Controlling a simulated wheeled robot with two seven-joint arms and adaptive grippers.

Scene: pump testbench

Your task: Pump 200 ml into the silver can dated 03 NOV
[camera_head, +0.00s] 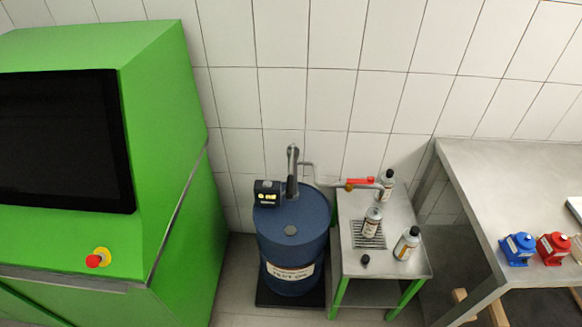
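A blue drum (291,247) labelled as test oil stands in the middle, with a hand pump (292,175) and a small lit display box (267,193) on top. A pipe leads right to a spout (372,186) with a red lever (360,181). Below the spout, a silver can (372,222) stands upright on a grate (368,238). A second silver can (407,243) with a black cap is to its right, and a third (387,182) stands behind the spout. Dates are too small to read. A loose black cap (365,260) lies in front of the grate. Neither gripper shows.
The cans stand on a small green-legged metal table (408,272). A large green cabinet (170,130) with a dark screen and red button (93,261) fills the left. A steel bench (490,190) at right holds a blue device (517,249) and a red device (553,249).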

